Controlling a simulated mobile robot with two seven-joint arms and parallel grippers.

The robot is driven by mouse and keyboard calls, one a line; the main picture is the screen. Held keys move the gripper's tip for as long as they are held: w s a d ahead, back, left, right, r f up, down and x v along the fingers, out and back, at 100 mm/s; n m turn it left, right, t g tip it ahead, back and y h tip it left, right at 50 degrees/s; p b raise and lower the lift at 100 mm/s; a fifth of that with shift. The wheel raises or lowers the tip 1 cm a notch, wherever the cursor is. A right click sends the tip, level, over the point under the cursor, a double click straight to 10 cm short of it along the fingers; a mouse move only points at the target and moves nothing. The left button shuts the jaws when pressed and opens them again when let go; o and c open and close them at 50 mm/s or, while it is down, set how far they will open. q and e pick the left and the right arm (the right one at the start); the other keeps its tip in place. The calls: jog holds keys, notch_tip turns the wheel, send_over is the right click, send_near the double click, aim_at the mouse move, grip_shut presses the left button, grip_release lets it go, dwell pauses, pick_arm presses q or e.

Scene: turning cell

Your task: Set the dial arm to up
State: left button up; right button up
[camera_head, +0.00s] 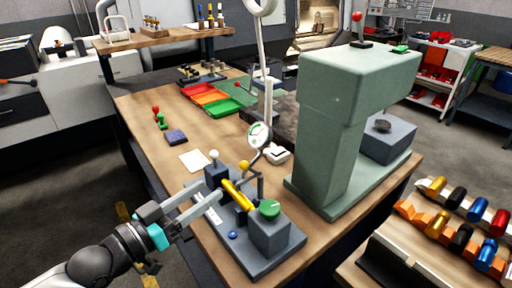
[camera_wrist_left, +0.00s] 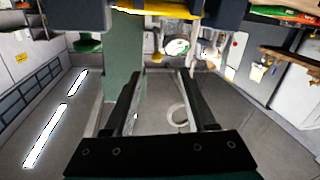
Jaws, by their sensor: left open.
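A round white-faced dial gauge (camera_head: 259,135) sits on a dark thin arm above the bench fixture, with a yellow ball (camera_head: 244,165) close to the arm's lower part. The gauge also shows in the left wrist view (camera_wrist_left: 177,47). The grey fixture (camera_head: 274,262) carries a yellow cylinder (camera_head: 238,195) and a block with a green round knob (camera_head: 269,208). My left gripper (camera_head: 217,188) is open, at the left side of the fixture near the yellow cylinder. Nothing shows between its fingers in the wrist view (camera_wrist_left: 160,85). I cannot tell the arm's exact angle.
A large green machine column (camera_head: 330,150) stands right behind the fixture. A white card (camera_head: 195,161) and a blue block (camera_head: 176,137) lie on the wooden bench. Red and green trays (camera_head: 212,97) are farther back.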

aim_at(246, 164)
pick_arm(q)
jog(key=x, duration=1.4)
jog(key=shift+w+d+r+b, duration=0.1)
jog(key=shift+d+r+b, duration=0.3)
jog(key=shift+d, duration=0.1)
pick_arm(e)
jog(key=shift+s+d+f, duration=0.1)
jog(key=shift+s+f, duration=0.1)
jog(key=shift+f, duration=0.05)
pick_arm(q)
grip_shut()
pick_arm(e)
jog(key=shift+d, duration=0.1)
dwell(0.5)
